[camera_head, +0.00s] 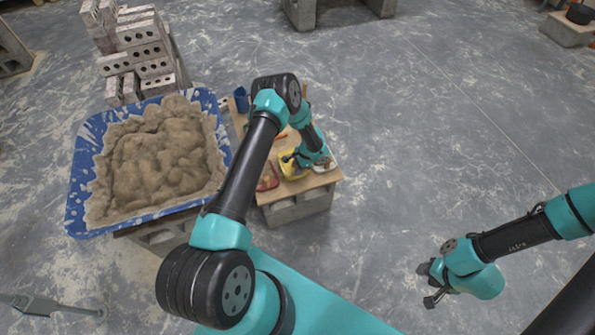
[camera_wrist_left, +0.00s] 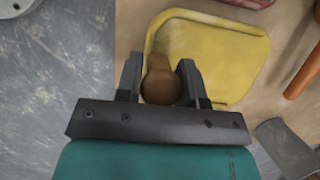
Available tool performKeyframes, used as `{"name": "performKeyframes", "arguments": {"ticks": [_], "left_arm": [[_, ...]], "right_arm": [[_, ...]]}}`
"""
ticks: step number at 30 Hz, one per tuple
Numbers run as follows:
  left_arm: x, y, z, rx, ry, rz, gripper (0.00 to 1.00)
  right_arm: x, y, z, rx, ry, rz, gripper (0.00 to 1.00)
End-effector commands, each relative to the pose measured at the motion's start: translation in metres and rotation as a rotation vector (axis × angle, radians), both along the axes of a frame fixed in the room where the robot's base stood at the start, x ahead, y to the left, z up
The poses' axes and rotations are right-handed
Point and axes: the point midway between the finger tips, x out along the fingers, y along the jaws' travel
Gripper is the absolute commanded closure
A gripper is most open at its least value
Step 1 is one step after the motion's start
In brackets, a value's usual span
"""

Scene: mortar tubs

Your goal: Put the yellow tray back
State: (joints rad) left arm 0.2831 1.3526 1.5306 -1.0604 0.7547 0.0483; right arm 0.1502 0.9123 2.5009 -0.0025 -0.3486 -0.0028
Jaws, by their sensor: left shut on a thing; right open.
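The yellow tray (camera_head: 290,170) is on the small wooden-topped table, partly hidden under my left arm. In the left wrist view the yellow tray (camera_wrist_left: 215,55) has a raised rim and rounded corners. My left gripper (camera_head: 291,158) is at the tray; in its wrist view the gripper (camera_wrist_left: 160,75) is shut on a brown, rounded handle (camera_wrist_left: 161,86). The handle overlaps the tray's near left edge. I cannot tell whether the handle belongs to the tray. My right gripper (camera_head: 430,284) is open and empty, over the floor at right.
A red thing (camera_head: 268,179) lies left of the tray on the table (camera_head: 318,183). A blue cup (camera_head: 241,99) stands at its back left. An orange handle (camera_wrist_left: 303,72) lies right of the tray. A blue tub (camera_head: 82,175) of mortar stands at left, bricks (camera_head: 140,60) behind.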

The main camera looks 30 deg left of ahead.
Motion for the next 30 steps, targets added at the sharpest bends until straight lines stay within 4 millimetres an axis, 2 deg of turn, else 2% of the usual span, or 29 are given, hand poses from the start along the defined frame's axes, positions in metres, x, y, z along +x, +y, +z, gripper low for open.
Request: {"name": "performKeyframes", "arguments": {"ticks": [10,18,29,30], "left_arm": [[0.005,0.003,0.0,0.001,-0.002,0.002,1.0],[0.005,0.003,-0.033,0.0,0.0,0.0,1.0],[0.006,0.003,-0.036,0.0,-0.001,0.001,1.0],[0.005,0.003,-0.036,-0.001,-0.001,0.0,0.64]], "right_arm": [[0.0,0.0,0.0,0.0,0.0,0.0,0.57],[0.0,0.0,0.0,0.0,0.0,0.0,0.57],[0.0,0.0,0.0,0.0,0.0,0.0,0.57],[0.0,0.0,0.0,0.0,0.0,0.0,0.57]]}}
